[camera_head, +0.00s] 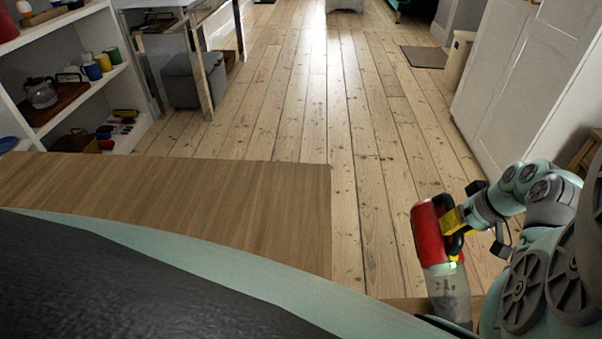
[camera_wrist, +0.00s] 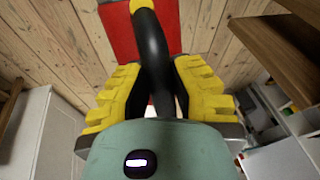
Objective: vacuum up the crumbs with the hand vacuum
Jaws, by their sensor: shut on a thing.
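The hand vacuum (camera_head: 428,236) has a red body, a black handle and a greyish see-through front end that points down. It hangs at the lower right of the head view, over the floor. My gripper (camera_head: 456,222) is shut on its handle. In the wrist view the yellow finger pads of my gripper (camera_wrist: 156,95) lie on both sides of the black handle (camera_wrist: 152,45), with the red body behind it. I can make out no crumbs in either view.
A wooden tabletop (camera_head: 200,195) lies to the left of the vacuum, bare where it shows. A shelf with mugs (camera_head: 92,71) and a glass pot (camera_head: 41,93) stands at far left. White cabinets (camera_head: 525,75) stand at right. The middle floorboards (camera_head: 310,110) are clear.

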